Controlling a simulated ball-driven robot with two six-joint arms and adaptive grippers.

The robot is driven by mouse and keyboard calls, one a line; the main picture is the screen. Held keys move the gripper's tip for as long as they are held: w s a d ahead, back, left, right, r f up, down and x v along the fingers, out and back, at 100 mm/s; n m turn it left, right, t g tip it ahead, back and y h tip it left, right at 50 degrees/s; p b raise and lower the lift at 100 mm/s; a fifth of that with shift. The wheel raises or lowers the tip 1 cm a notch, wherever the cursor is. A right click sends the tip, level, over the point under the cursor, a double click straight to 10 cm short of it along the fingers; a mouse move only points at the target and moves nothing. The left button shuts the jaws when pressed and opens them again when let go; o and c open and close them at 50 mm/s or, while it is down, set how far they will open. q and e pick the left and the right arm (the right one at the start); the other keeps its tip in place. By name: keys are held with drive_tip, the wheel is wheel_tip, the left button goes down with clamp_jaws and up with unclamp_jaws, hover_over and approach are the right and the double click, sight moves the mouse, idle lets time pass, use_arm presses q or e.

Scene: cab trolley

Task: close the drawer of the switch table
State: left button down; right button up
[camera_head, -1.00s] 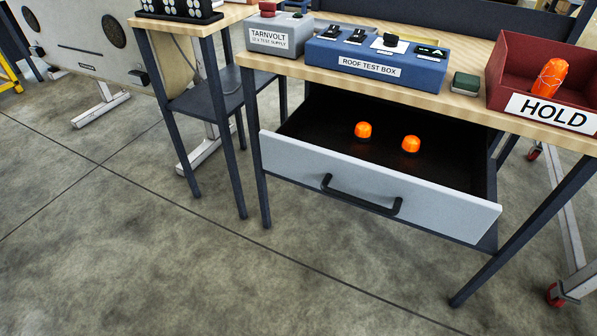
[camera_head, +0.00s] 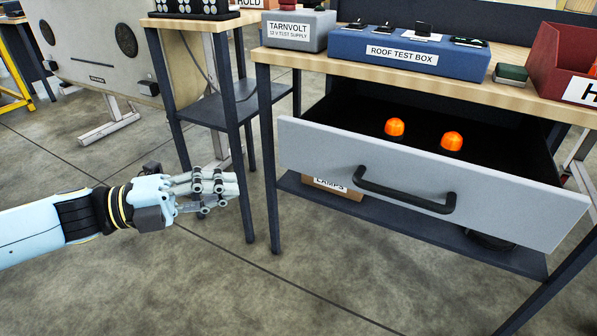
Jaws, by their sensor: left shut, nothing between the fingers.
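The switch table's drawer (camera_head: 330,165) stands pulled out below the wooden top (camera_head: 300,62). Its grey front carries a black bar handle (camera_head: 405,192). Two orange lamps (camera_head: 395,128) sit inside on the dark drawer floor. My left gripper (camera_head: 232,188) is to the left of the drawer front, apart from it and from the handle. Its fingers are shut and empty. My right gripper is not in view.
A blue roof test box (camera_head: 405,58), a grey test supply (camera_head: 298,32) and a red hold bin (camera_head: 572,65) stand on the top. A lower shelf (camera_head: 400,222) holds a lamps box (camera_head: 332,188). Another table's leg (camera_head: 240,170) stands behind my left gripper. Floor in front is clear.

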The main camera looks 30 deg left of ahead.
use_arm(q)
approach(319, 159)
drive_tip(key=s+d, duration=0.1)
drive_tip(key=d, duration=0.2)
drive_tip(key=w, duration=0.2)
drive_tip(key=w+d+b, duration=0.1)
drive_tip(key=w, duration=0.1)
drive_tip(key=shift+f, duration=0.1)
drive_tip(key=shift+w, duration=0.2)
drive_tip(key=shift+w, duration=0.1)
